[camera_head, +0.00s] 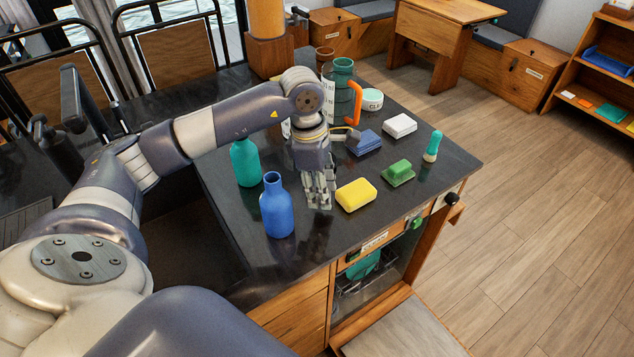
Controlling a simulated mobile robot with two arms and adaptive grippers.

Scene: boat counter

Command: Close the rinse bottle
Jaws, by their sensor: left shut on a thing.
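A blue bottle (277,214) stands upright near the counter's front left edge, its narrow neck with no cap visible. A teal bottle (245,166) stands behind it to the left, its top partly hidden by my left arm. I cannot read a label that tells which is the rinse bottle. My left gripper (319,200) points down just right of the blue bottle, apart from it, low over the counter. Its fingers are close together on something small that they hide; I cannot make out what. My right gripper is out of view.
On the dark counter (320,247) are a yellow sponge (356,194), green scrubber (398,173), blue cloth (365,143), white block (399,125) and teal brush (432,147). A clear green jug (343,85) with an orange handle stands behind. An open compartment lies below the front edge.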

